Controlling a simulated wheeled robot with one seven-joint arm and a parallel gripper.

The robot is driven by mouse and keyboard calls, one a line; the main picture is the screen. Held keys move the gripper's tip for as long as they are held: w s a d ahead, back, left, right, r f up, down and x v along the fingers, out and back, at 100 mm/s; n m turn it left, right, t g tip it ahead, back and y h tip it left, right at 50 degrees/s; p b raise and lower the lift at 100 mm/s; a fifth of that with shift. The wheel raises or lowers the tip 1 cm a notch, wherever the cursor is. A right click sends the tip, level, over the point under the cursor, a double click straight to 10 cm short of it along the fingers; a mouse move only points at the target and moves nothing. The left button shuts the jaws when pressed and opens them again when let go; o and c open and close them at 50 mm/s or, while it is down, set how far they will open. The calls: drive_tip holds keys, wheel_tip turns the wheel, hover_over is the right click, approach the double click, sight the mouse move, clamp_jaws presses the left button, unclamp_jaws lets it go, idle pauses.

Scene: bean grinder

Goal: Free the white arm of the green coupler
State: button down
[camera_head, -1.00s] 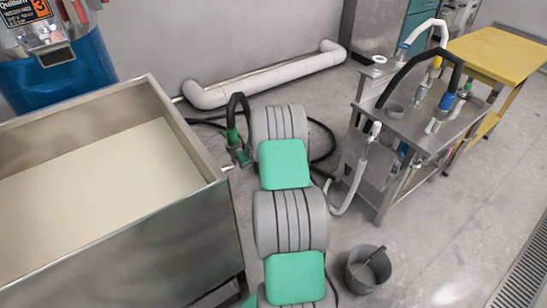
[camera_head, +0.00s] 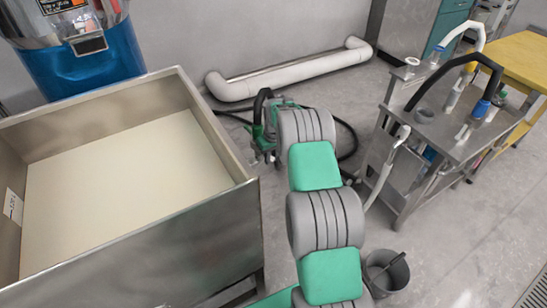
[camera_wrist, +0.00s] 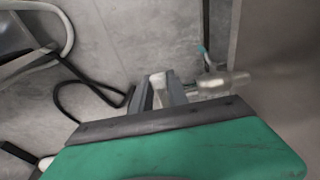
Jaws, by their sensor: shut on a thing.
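The green coupler (camera_head: 257,132) is at the end of a black hose (camera_head: 260,102), beside the right wall of the steel vat. My gripper reaches it from behind my arm, so the head view hides much of the contact. In the wrist view my gripper (camera_wrist: 167,88) has its grey fingers shut on a small pale piece (camera_wrist: 158,90), which looks like the white arm. A pale metal fitting (camera_wrist: 215,83) lies just right of the fingers. The coupler's green body cannot be told apart from my green gripper housing in the wrist view.
The steel vat (camera_head: 225,215) with pale contents stands at left. A steel cart (camera_head: 455,130) with hoses stands at right, a grey bucket (camera_head: 386,272) on the floor before it. A white pipe (camera_head: 290,77) runs along the wall. Black hose loops on the floor.

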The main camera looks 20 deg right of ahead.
sight(272, 158)
drive_tip(key=c, duration=1.3)
unclamp_jaws()
drive_tip(key=r, duration=0.5)
drive_tip(key=s+r+p, duration=0.1)
drive_tip(key=r, duration=0.1)
drive_tip(key=shift+s+r, duration=0.1)
drive_tip(key=shift+r, duration=0.2)
